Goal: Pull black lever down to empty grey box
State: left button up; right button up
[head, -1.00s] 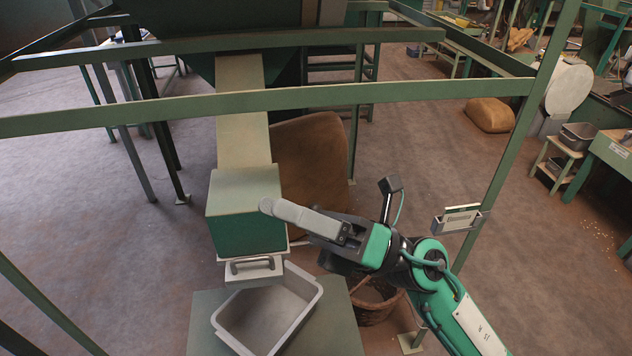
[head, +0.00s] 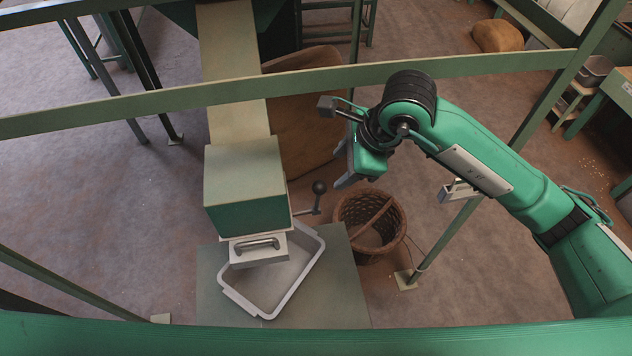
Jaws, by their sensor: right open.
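The black lever (head: 317,200) has a round knob and sticks out from the right side of the box at the chute's lower end; its knob points up. That box (head: 243,175) has a pale top and a green front. A drawer-like plate with a handle (head: 258,248) is at its foot. A grey tray (head: 297,280) sits below and looks empty where it shows. My right gripper (head: 347,168) is open and empty, its fingers pointing down, above and to the right of the lever knob and apart from it in the picture. My left gripper is out of view.
A wicker basket (head: 398,240) stands on the floor right of the tray. A green post (head: 470,210) rises further right. The tray rests on a green-grey stand (head: 340,297).

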aim_at(322, 184)
jog(key=p+x, duration=0.1)
jog(key=x, duration=0.5)
jog(key=p+x, duration=0.2)
jog(key=x, duration=0.4)
jog(key=shift+s+p, duration=0.2)
jog(key=shift+p, duration=0.1)
jog(key=shift+w+a+f, duration=0.15)
jog(key=shift+f, duration=0.35)
